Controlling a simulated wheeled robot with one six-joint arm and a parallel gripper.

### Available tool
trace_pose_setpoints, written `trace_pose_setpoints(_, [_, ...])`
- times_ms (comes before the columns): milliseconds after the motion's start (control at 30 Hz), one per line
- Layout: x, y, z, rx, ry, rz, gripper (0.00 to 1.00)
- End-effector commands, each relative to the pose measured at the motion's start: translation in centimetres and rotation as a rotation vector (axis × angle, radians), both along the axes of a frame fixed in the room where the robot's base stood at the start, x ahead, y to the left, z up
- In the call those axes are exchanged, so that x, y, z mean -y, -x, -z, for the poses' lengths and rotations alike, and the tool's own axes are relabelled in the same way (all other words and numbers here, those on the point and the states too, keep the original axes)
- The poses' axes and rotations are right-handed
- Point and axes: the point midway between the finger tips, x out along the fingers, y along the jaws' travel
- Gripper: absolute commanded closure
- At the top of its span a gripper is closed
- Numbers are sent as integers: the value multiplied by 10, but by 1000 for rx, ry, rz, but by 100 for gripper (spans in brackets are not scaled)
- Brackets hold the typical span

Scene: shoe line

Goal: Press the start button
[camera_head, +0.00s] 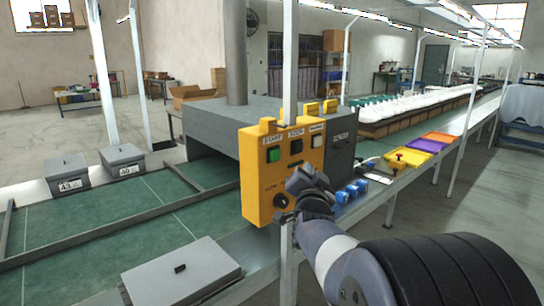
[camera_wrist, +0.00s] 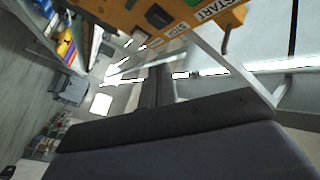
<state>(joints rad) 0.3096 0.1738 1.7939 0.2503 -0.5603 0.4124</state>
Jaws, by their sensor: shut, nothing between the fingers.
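The yellow control box (camera_head: 262,205) stands beside the conveyor in the middle of the head view. Its green start button (camera_head: 274,155) sits under the START label at the upper left of the front face. A dark button (camera_head: 296,147) sits under STOP to its right. My gripper (camera_head: 297,190) is shut and empty, in front of the box's lower right part, below and right of the start button. I cannot tell whether it touches the box. In the wrist view the yellow box (camera_wrist: 125,18) shows tilted at the top, with START and STOP labels; the green button does not show.
A grey machine housing (camera_head: 215,125) stands behind the box over the green conveyor (camera_head: 140,205). A white post (camera_head: 290,60) rises near the box. Grey lidded boxes (camera_head: 123,158) stand at left, and a grey box (camera_head: 180,272) in front. Blue items and coloured trays (camera_head: 418,145) lie at right.

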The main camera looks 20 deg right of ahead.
Motion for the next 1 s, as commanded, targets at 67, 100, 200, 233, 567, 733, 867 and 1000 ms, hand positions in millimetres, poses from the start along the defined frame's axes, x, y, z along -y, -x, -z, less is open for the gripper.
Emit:
trace_pose_setpoints(67, [0, 0, 0, -1, 0, -1, 100])
trace_pose_setpoints(100, [0, 0, 0, -1, 1, 0, 100])
trace_pose_setpoints(200, [-1, 0, 0, -2, 0, -1, 100])
trace_pose_setpoints(233, [-1, -1, 0, -3, 0, -2, 100])
trace_pose_setpoints(567, [-13, -32, -3, -7, -1, -5, 100])
trace_pose_setpoints(733, [-21, -55, -3, -7, -1, -5, 100])
trace_pose_setpoints(867, [-26, -69, 1, -4, 0, -3, 100])
trace_pose_setpoints(1000, [-29, -79, 1, -5, 0, -3, 100])
